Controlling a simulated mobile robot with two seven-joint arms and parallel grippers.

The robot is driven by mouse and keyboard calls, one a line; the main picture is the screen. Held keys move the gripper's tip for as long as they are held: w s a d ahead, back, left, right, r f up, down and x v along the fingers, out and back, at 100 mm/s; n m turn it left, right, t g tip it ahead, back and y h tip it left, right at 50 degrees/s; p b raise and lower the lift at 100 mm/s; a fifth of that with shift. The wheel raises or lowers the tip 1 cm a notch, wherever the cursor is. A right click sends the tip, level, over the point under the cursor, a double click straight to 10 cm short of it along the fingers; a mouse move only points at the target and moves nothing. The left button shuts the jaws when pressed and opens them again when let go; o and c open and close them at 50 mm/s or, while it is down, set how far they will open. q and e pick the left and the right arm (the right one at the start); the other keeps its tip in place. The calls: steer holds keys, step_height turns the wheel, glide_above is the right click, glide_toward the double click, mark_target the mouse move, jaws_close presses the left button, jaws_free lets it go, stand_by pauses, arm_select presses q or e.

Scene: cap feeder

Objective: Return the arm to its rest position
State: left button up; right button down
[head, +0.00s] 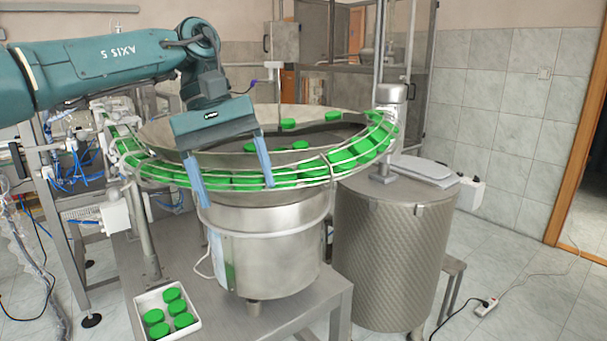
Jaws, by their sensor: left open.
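My left arm comes in from the upper left. My left gripper (232,178) is open, its two blue fingers pointing down in front of the near rim of the feeder bowl (265,215). I see nothing between the fingers; the curved track and green caps show behind them. Green caps (340,157) sit along the track around the bowl, and a few lie inside it. My right gripper is not in view.
A white tray (196,330) with several green caps sits on the metal table (290,318) at the front. A patterned steel drum (388,255) stands right of the bowl. A post (143,235) and machine frame stand at left. Floor at right is mostly clear.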

arm_select(q)
steer(key=s+d+f+n+g+h, duration=0.1)
steer(key=s+d+f+n+h, duration=0.2)
steer(key=d+f+n+h, duration=0.35)
steer(key=s+d+f+n+g+h, duration=0.1)
steer(key=s+d+f+n+h, duration=0.3)
steer(key=d, duration=0.6)
steer(key=s+d+f+n+g+h, duration=0.2)
steer(key=s+d+f+n+h, duration=0.1)
steer(key=d+f+n+h, duration=0.4)
steer(key=w+a+f+m+t+y, duration=0.2)
steer(key=a+f+m+t+y, duration=0.3)
steer(key=a+f+m+t, duration=0.9)
steer(key=w+d+f+m+t+y, duration=0.1)
steer(key=f+m+t+y, duration=0.4)
steer(key=m, duration=1.6)
steer(key=s+a+f+n+g+y, duration=0.2)
steer(key=s+a+f+n+y, duration=0.6)
steer(key=s+a+f+n, duration=0.4)
steer(key=s+a+f, duration=0.3)
steer(key=a, duration=0.1)
steer(key=shift+s+a+g, duration=0.15)
steer(key=shift+s+g, duration=0.1)
steer(key=shift+g, duration=0.15)
